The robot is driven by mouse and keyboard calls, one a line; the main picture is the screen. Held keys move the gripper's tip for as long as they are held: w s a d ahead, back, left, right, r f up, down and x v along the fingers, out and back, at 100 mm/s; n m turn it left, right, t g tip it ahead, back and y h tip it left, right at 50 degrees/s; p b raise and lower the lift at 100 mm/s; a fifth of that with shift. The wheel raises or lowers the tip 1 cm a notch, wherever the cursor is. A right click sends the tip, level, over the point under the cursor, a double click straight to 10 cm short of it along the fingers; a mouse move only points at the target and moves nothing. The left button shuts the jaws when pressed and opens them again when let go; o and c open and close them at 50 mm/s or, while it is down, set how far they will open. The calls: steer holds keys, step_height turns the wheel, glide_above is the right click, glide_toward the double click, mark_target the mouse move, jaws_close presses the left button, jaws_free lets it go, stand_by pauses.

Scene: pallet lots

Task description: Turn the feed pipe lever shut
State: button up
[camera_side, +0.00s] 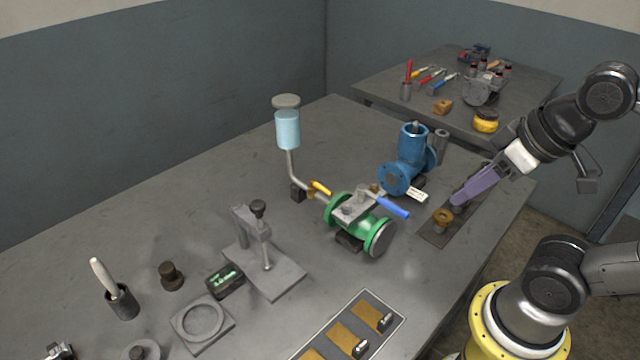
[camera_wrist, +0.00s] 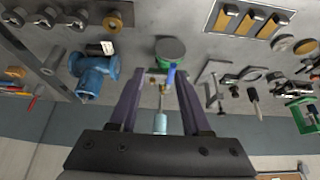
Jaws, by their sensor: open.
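The feed pipe (camera_side: 291,165) drops from a light-blue cup (camera_side: 288,130) and bends toward a green flanged valve body (camera_side: 376,237). A short yellow lever (camera_side: 320,187) sits on the pipe's low run and looks roughly in line with it. A blue lever (camera_side: 392,207) sticks out from the green body's top. My gripper (camera_side: 457,204) is open and empty, right of the green body and apart from both levers. In the wrist view its purple fingers (camera_wrist: 164,75) frame the light-blue cup (camera_wrist: 160,122) and blue lever (camera_wrist: 172,76); the yellow lever is too small to make out clearly.
A blue valve (camera_side: 405,165) stands behind the green body, near my gripper. A brass part (camera_side: 442,217) stands on a dark plate just left of my fingers. A grey clamp stand (camera_side: 262,255) is at front left. The table behind the cup is clear.

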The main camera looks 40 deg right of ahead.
steer(key=w+a+r+g+y, duration=0.1)
steer(key=w+r, duration=0.4)
steer(key=w, duration=0.3)
steer(key=w+a+r+g, duration=0.1)
steer(key=w+r+g, duration=0.1)
steer(key=w+r, duration=0.4)
steer(key=g+y, duration=0.1)
steer(key=g, duration=0.2)
glide_above(325, 188)
steer(key=d, duration=0.3)
step_height(325, 188, down, 12)
steer(key=f, duration=0.4)
steer(key=a+f, duration=0.1)
steer(key=f, duration=0.3)
steer(key=a+f, duration=0.1)
steer(key=f, duration=0.3)
steer(key=shift+a+f, duration=0.15)
steer(key=shift+a, duration=0.1)
jaws_close()
